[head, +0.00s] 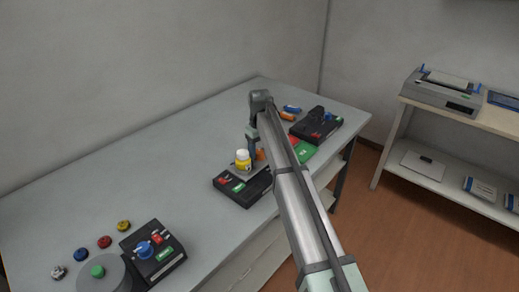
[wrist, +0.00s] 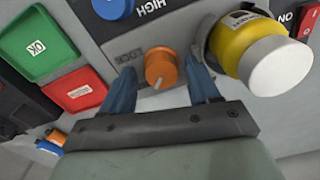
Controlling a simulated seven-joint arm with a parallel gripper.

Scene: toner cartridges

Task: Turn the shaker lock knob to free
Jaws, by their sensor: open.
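The shaker (head: 243,190) is a dark box with a grey top on the table, under my gripper (head: 254,158). Its orange lock knob (wrist: 162,66) has a pale mark on the edge nearest my gripper. The printed word LOCK (wrist: 128,57) is to the left of the knob. In the wrist view my gripper (wrist: 160,72) is open, with one blue finger on each side of the knob. I cannot tell whether the fingers touch it. A yellow bottle with a white cap (wrist: 280,66) stands right of the knob, close to the right finger.
A blue knob (wrist: 113,8) marked HIGH is beyond the orange one. A green OK tray (wrist: 36,45) and a red tray (wrist: 78,92) lie to the left. Another black device (head: 318,124) stands behind, and one with a blue knob (head: 153,253) stands in front.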

